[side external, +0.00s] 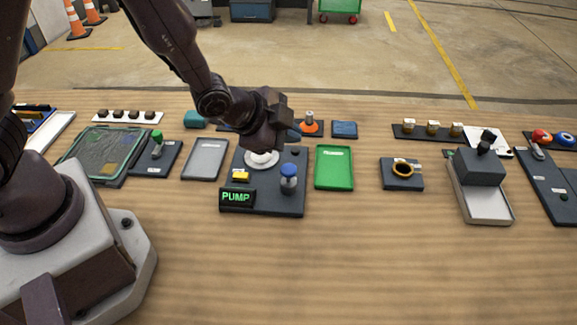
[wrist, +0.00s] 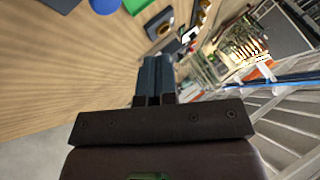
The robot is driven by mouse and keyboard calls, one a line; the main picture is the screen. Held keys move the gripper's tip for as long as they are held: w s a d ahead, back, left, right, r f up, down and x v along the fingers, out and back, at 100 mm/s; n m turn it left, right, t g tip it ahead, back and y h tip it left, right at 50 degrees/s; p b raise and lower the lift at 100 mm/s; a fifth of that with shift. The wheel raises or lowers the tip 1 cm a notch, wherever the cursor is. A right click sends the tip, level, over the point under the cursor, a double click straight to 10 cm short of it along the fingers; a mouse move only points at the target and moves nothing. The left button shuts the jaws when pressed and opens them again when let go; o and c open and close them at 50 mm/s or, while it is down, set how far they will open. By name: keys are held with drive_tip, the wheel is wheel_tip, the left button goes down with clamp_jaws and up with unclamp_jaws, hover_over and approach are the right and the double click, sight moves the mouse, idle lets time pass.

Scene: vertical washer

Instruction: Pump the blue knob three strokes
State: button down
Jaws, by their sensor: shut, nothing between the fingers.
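The blue knob (side external: 289,171) tops a short post at the front right of a dark panel (side external: 265,203). A display reading PUMP (side external: 236,197) is on the panel's front left. Part of a blue round top (wrist: 105,5), likely the same knob, shows at the top edge of the wrist view. My gripper (side external: 284,104) is above and behind the knob, clear of it. In the wrist view its two fingers (wrist: 155,68) are together and empty, pointing away from the knob.
A yellow button (side external: 241,174) and a white round part (side external: 262,160) are on the same panel, the latter partly under my wrist. A green tray (side external: 334,167) lies just right and a grey tray (side external: 205,159) left. The table in front is clear.

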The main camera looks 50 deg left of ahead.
sight(294, 168)
wheel_tip(294, 168, up, 4)
drive_tip(key=shift+f, duration=0.1)
drive_tip(key=shift+f, duration=0.1)
drive_tip(key=shift+f, duration=4.35)
drive_tip(key=shift+f, duration=0.4)
drive_tip(key=shift+f, duration=1.2)
drive_tip(key=shift+r, duration=1.6)
